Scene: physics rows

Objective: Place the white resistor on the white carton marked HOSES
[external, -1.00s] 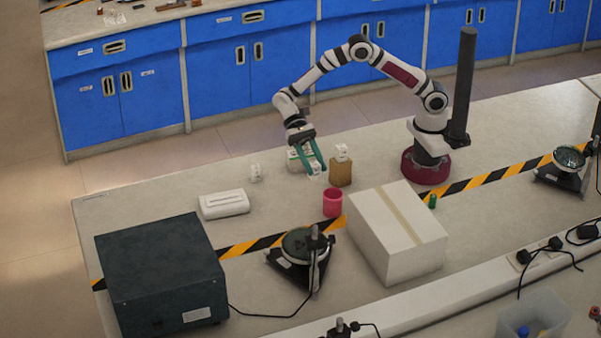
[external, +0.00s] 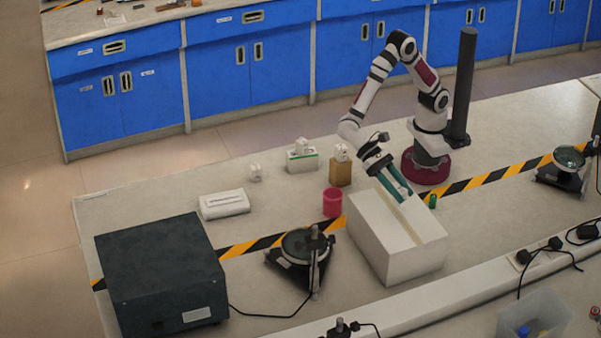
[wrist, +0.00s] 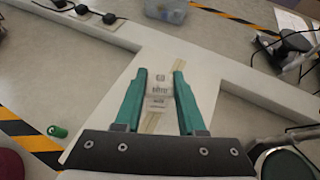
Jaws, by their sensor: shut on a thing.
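My gripper (external: 397,188) is over the large white carton (external: 416,256) with a tan tape strip, its fingers pointing down toward the carton's top. In the wrist view, the fingers (wrist: 159,98) are shut on a small white block with dark print, which looks like the white resistor (wrist: 159,88). The carton's top (wrist: 185,75) is behind the block; whether they touch is unclear. I can read no HOSES mark. A smaller white carton (external: 302,164) with a green edge stands farther back, with another white piece (external: 302,146) on top.
A brown box (external: 341,174) bears a white piece (external: 341,153). A pink cup (external: 332,203), a green cylinder (external: 432,201) and a round-topped stand (external: 304,246) are near the large carton. A dark box (external: 160,272) is at left. Bench at back left is fairly clear.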

